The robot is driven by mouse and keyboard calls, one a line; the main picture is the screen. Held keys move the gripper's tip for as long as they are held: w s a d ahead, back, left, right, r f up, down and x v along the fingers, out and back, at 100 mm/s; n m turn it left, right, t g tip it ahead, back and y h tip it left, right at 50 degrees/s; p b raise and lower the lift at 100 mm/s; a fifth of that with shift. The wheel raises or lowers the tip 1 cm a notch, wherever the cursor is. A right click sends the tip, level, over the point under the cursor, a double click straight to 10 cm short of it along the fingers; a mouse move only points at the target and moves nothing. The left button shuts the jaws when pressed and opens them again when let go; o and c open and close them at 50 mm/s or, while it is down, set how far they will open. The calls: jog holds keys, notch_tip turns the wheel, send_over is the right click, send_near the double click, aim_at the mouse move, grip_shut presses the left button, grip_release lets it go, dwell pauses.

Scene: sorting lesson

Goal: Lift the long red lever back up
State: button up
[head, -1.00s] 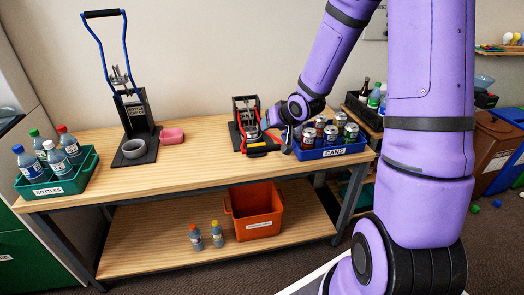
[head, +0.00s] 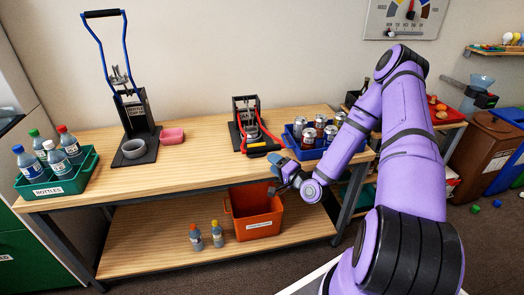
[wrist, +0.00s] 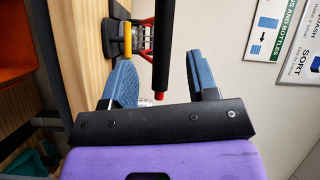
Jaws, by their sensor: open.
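The long red lever (head: 262,127) belongs to the black press (head: 246,110) at the right part of the table. It is swung down toward the front, and its black crossbar grip (head: 263,147) lies low near the tabletop. In the wrist view the grip (wrist: 161,55) shows between the fingers in the picture, with a red end and a red rod (wrist: 143,22). My gripper (head: 276,178) is open and empty, in front of the table's front edge and below the grip. Its two blue fingers (wrist: 162,82) stand wide apart. I see no contact with the lever.
A blue crate of cans (head: 312,153) stands right of the press, close behind my arm. A second press with a raised blue lever (head: 127,50), a pink sponge (head: 172,136) and a green bottle crate (head: 62,187) are to the left. An orange bin (head: 256,215) sits on the lower shelf.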

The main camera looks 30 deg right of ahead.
aim_at(262, 148)
jog(key=w+m, duration=0.1)
jog(key=w, duration=0.2)
jog(key=w+m+t+h, duration=0.1)
jog(key=w, duration=0.2)
jog(key=w+m+t+h, duration=0.1)
jog(key=w, duration=0.2)
jog(key=shift+a+r+m, duration=0.15)
jog(key=shift+r+m, duration=0.15)
jog(key=shift+r, duration=0.05)
grip_shut()
